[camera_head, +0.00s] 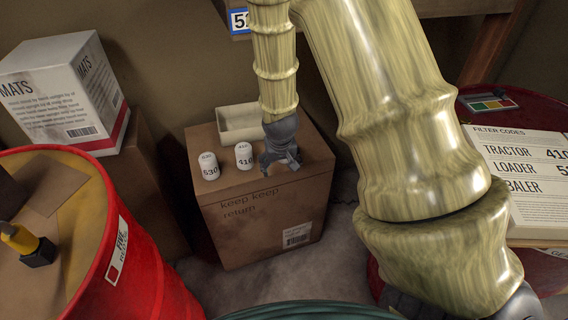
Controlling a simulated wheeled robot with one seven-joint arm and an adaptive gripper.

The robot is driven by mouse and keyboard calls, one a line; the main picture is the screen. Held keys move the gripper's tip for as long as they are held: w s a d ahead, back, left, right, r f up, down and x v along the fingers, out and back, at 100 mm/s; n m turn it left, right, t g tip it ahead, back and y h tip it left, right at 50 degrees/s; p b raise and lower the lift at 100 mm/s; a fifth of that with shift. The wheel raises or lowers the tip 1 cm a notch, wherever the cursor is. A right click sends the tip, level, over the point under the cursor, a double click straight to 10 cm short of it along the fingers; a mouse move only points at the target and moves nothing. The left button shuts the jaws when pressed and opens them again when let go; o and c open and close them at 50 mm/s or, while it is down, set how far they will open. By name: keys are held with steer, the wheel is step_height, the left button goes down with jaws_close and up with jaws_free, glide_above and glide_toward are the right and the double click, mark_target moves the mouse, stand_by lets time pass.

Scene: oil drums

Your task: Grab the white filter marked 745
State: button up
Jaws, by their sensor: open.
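Two white filters stand upright on the top of a brown cardboard box (265,228). The left filter (209,166) reads 530 and the right filter (244,156) reads 410. I see no filter that reads 745; part of the box top behind my gripper is hidden. My gripper (281,167) is open and points down over the right part of the box top, just right of the 410 filter. I cannot tell whether anything is between its fingers.
A cream tray (235,137) sits at the back of the box top. A red drum (150,270) stands at the left, below a white MATS carton (65,90). A filter codes board (525,180) is at the right, near another red drum (535,110).

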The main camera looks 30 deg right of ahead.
steer(key=w+d+r+m+t+b, duration=0.1)
steer(key=w+d+r+m+b, duration=0.1)
steer(key=w+d+r+b, duration=0.35)
steer(key=shift+h, duration=0.3)
steer(key=shift+b+x, duration=0.8)
steer(key=shift+x, duration=4.2)
steer(key=shift+s+a, duration=0.1)
steer(key=shift+a, duration=0.05)
steer(key=c, duration=1.3)
